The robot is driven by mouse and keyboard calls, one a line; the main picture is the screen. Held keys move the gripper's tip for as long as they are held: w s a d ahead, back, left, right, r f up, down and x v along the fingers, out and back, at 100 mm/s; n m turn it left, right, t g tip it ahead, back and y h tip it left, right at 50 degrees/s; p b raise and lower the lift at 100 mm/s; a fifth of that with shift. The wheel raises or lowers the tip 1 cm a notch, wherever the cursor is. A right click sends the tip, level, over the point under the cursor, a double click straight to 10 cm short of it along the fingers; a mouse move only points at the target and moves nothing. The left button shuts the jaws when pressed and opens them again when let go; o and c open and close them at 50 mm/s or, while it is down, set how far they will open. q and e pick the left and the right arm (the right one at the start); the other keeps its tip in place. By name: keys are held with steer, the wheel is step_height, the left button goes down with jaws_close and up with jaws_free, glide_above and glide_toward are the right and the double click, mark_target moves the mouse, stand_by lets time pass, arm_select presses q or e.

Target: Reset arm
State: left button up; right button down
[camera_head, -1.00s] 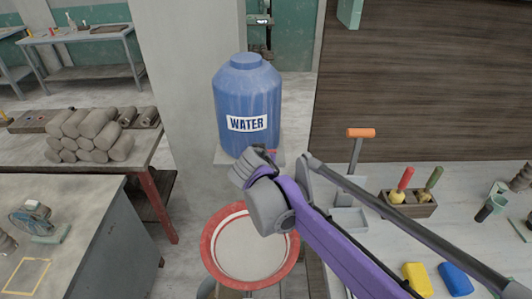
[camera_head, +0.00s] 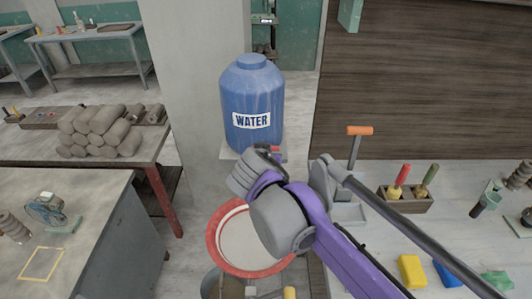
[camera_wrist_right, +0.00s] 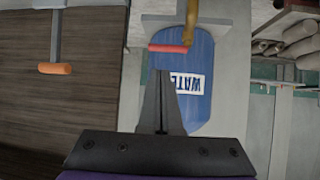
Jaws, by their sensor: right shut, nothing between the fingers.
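My right arm reaches in from the right in the head view, its wrist in front of the water barrel's stand; its fingers are hidden there. In the wrist view my right gripper (camera_wrist_right: 162,75) is shut and empty, its fingers together. The blue water barrel (camera_head: 252,92) stands upright and shows upside down in the wrist view (camera_wrist_right: 200,55). Its tap has a red handle (camera_wrist_right: 168,48), beyond the fingertips in that view; I cannot tell the gap. A red-rimmed basin (camera_head: 217,258) is below my wrist, partly covered by it. My left gripper is out of view.
A table with stacked clay rolls (camera_head: 100,135) and a grey worktable (camera_head: 90,220) are at left. At right, a worktop holds an orange-handled tool (camera_head: 360,131), a wooden tool holder (camera_head: 408,203), and yellow (camera_head: 412,271) and blue blocks. A wooden panel stands behind.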

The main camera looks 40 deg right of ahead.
steer(key=shift+v, duration=1.05)
steer(key=shift+f, duration=0.15)
steer(key=s+a+f+n+y, duration=0.4)
steer(key=a+f, duration=0.4)
steer(key=f, duration=0.1)
steer(key=s+a+f+n+g+y, duration=0.1)
steer(key=s+a+f+n+y, duration=0.3)
steer(key=a+f, duration=0.4)
step_height(320, 180, down, 2)
steer(key=shift+s+f+n+g, duration=0.3)
steer(key=shift+s+n, duration=0.2)
steer(key=shift+n, duration=0.1)
steer(key=c, duration=1.5)
jaws_free()
steer(key=shift+a, duration=0.1)
steer(key=shift+c, duration=0.2)
